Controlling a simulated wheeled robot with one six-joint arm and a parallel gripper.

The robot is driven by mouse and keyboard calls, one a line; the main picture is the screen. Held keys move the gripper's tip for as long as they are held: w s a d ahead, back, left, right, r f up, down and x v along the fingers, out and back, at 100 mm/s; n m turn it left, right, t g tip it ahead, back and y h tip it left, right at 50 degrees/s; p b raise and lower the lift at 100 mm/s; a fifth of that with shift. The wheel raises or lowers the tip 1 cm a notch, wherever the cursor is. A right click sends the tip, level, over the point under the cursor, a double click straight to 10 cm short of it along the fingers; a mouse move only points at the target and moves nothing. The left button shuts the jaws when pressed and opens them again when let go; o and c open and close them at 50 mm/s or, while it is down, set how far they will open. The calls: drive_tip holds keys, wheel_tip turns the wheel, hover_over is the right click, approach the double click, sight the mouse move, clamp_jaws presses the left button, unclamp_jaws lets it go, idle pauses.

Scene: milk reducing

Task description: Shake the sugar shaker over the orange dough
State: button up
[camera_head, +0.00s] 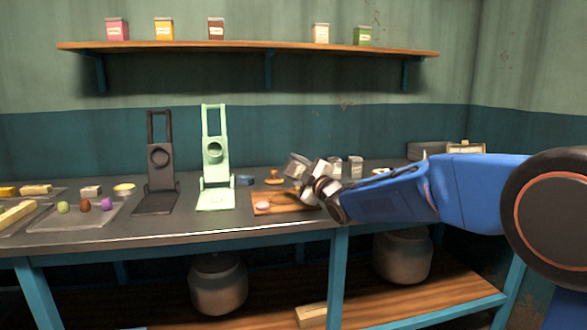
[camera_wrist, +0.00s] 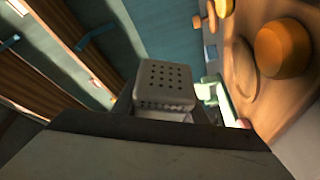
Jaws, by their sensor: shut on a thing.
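My gripper (camera_head: 312,182) is shut on the sugar shaker, a grey box with a perforated lid. In the wrist view the shaker (camera_wrist: 166,88) sits between the jaws, its holed face toward the camera. In the head view the shaker (camera_head: 296,166) looks tilted, above the wooden board (camera_head: 290,208). In the wrist view a rounded orange piece (camera_wrist: 283,47), which looks like the orange dough, rests on the board beside the shaker. A small pale pinkish lump (camera_head: 262,205) shows on the board in the head view; I cannot tell if it is the same piece.
A pale green press (camera_head: 215,165) and a dark press (camera_head: 160,170) stand left of the board. Two grey shakers (camera_head: 355,166) stand behind my gripper. A tray (camera_head: 75,218) with small coloured balls lies further left. Jars line the wall shelf (camera_head: 250,46).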

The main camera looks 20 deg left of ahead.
idle(2.0)
